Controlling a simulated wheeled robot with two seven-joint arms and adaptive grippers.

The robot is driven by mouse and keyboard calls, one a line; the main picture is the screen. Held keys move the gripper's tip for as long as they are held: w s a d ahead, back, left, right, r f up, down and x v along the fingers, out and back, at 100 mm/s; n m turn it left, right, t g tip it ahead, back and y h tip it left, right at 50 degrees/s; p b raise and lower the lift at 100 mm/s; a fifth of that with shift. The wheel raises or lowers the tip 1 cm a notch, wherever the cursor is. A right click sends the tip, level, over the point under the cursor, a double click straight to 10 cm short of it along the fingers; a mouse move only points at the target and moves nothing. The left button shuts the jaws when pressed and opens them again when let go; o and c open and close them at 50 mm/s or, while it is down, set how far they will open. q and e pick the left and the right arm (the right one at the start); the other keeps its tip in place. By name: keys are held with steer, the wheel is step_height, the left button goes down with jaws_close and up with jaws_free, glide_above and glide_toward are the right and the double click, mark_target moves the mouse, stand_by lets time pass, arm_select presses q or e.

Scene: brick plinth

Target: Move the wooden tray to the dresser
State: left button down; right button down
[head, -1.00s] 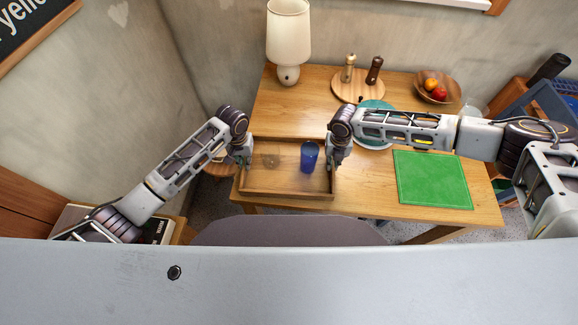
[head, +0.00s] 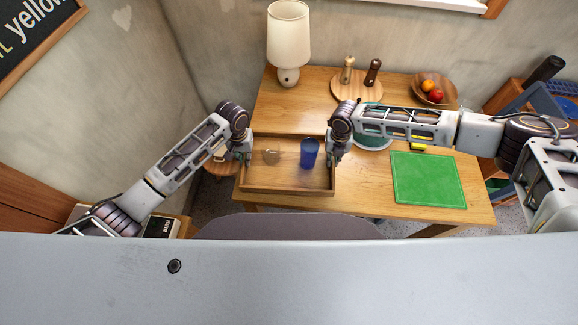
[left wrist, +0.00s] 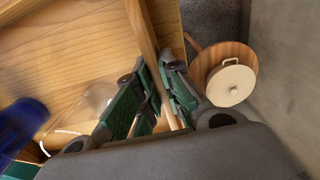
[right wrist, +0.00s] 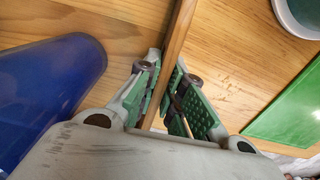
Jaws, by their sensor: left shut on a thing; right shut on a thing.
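The wooden tray (head: 288,188) is at the left front of the wooden table in the head view; whether it touches the tabletop is hard to tell. A blue cup (head: 309,153) and a clear glass (head: 271,156) stand in it. My left gripper (head: 243,156) is shut on the tray's left wall, which also shows between its fingers in the left wrist view (left wrist: 143,40). My right gripper (head: 333,156) is shut on the right wall, seen between green pads in the right wrist view (right wrist: 176,45). No dresser can be made out.
The table (head: 375,190) also holds a lamp (head: 289,40), a round board (head: 356,88) with two mills, a fruit bowl (head: 433,90) and a green mat (head: 428,180). A chair back (head: 290,227) is in front. A stool with a pot (left wrist: 228,82) stands left.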

arm_select(q)
steer(key=shift+r+p, duration=0.3)
steer(key=shift+r, duration=0.2)
arm_select(e)
steer(key=shift+r, duration=0.45)
arm_select(q)
steer(key=shift+f, duration=0.15)
arm_select(e)
steer(key=shift+f, duration=0.15)
arm_select(q)
steer(key=shift+f+b, duration=0.65)
steer(key=shift+b, duration=0.15)
arm_select(e)
steer(key=shift+f, duration=0.65)
arm_select(q)
steer(key=shift+r, duration=0.2)
arm_select(e)
steer(key=shift+r, duration=0.2)
